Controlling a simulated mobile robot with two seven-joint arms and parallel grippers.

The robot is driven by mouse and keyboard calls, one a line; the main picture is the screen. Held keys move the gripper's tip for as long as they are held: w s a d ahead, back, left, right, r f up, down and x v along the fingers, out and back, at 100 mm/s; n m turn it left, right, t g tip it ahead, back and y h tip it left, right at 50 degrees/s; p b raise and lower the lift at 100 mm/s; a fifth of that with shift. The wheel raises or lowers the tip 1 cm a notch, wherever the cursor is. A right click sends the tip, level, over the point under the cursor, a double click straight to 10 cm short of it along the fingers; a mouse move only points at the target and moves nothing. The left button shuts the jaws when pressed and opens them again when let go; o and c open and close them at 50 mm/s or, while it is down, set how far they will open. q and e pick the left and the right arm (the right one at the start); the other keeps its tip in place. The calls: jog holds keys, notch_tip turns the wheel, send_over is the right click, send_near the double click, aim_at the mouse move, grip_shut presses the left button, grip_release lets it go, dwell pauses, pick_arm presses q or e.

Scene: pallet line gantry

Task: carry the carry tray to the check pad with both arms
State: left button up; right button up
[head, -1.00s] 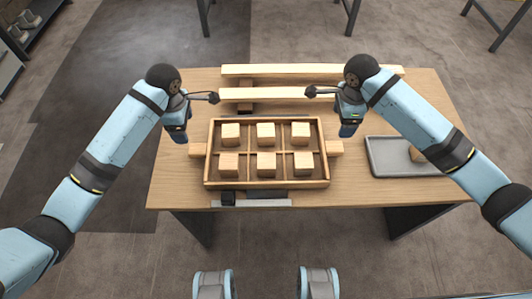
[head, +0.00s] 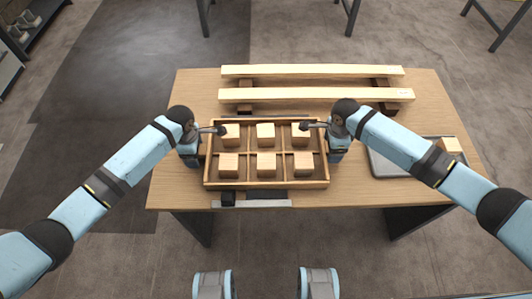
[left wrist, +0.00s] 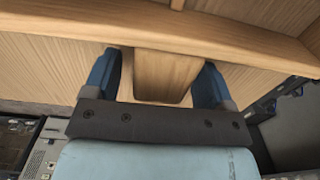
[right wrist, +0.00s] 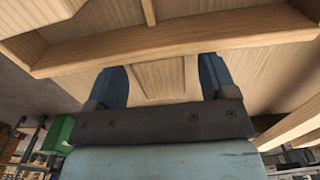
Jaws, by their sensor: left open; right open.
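The carry tray (head: 267,187) is a wooden tray with six compartments and a wooden block in each, lying on the table in the head view. My left gripper (head: 193,161) is at its left end, open, with the tray's left handle (left wrist: 165,72) between its fingers in the left wrist view. My right gripper (head: 337,156) is at its right end, open, with the right handle (right wrist: 160,78) between its fingers in the right wrist view. In the head view my grippers hide both handles. I cannot tell which surface is the check pad.
Two pale wooden beams (head: 316,95) lie on dark supports behind the tray. A grey shallow tray (head: 384,165) holding a wooden block (head: 450,145) is at the right, partly behind my right arm. A dark item with a grey strip (head: 252,203) lies at the table's front edge.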

pick_arm(q)
jog(key=shift+f, duration=0.15)
pick_arm(e)
jog(key=shift+f, duration=0.15)
pick_arm(q)
jog(key=c, duration=1.3)
pick_arm(e)
jog(key=c, duration=1.3)
pick_arm(q)
jog(key=shift+r, duration=0.2)
pick_arm(e)
jog(key=shift+r, duration=0.2)
